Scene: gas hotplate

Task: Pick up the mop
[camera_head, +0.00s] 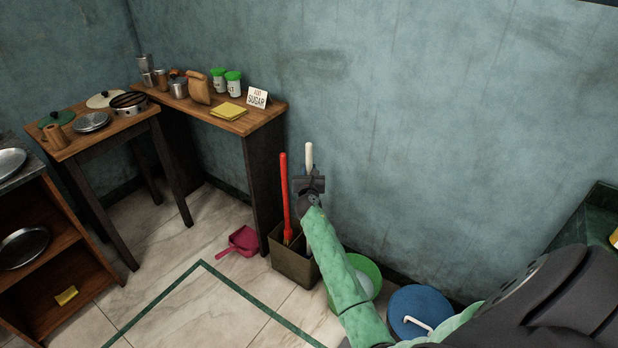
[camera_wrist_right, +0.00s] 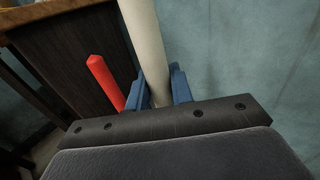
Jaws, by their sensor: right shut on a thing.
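A white-handled pole, which looks like the mop (camera_head: 309,157), stands upright by the wall in the head view, in or behind a brown box. Its lower end is hidden by my arm and the box. My right gripper (camera_head: 309,184) is shut on this white handle, below its top end. In the right wrist view the white handle (camera_wrist_right: 148,45) passes between the blue fingers of my right gripper (camera_wrist_right: 160,88). My left gripper is not in view.
A red-handled tool (camera_head: 285,190) stands close left of the white handle in the brown box (camera_head: 293,264). A wooden table (camera_head: 262,118) is to the left. A pink dustpan (camera_head: 243,240), a green basin (camera_head: 369,268) and a blue bucket (camera_head: 420,305) are on the floor.

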